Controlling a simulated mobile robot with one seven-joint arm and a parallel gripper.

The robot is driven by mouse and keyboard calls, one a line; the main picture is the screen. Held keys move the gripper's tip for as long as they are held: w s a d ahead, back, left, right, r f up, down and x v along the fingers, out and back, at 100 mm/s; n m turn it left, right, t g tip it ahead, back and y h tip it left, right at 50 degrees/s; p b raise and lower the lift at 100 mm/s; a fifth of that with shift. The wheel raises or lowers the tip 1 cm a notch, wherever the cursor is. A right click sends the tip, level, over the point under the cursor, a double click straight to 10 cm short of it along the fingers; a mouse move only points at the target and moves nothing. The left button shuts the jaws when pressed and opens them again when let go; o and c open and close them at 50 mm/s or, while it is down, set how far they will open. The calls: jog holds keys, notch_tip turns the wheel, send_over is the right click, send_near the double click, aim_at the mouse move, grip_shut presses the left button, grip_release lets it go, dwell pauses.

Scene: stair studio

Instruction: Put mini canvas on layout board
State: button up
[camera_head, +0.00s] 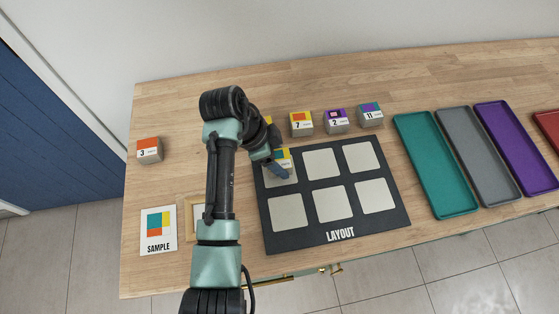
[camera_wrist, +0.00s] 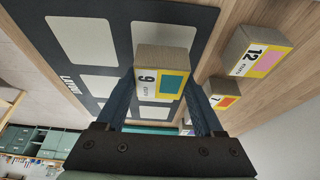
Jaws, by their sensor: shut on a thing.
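In the head view the mini canvas (camera_head: 284,155) is partly hidden by my gripper (camera_head: 279,168) and appears over the top left cell of the layout board (camera_head: 340,236). The dark layout board, with pale square cells, also shows in the wrist view (camera_wrist: 110,28). Its other visible cells are empty. I cannot tell whether the canvas touches the board.
Mini canvases 7 (camera_head: 301,124), 2 (camera_head: 336,121) and 11 (camera_head: 371,115) stand behind the board; canvas 3 (camera_head: 149,150) is at left. A sample card (camera_head: 158,230) lies front left. Teal (camera_head: 436,163), grey (camera_head: 480,155) and purple (camera_head: 516,148) trays lie right. Canvas 12 (camera_wrist: 258,50) shows in the wrist view.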

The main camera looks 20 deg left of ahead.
jog(key=shift+f, duration=1.2)
jog(key=shift+f, duration=0.1)
jog(key=o, duration=1.3)
jog(key=shift+o, duration=0.2)
jog(key=v, duration=1.2)
jog(key=shift+d, duration=0.1)
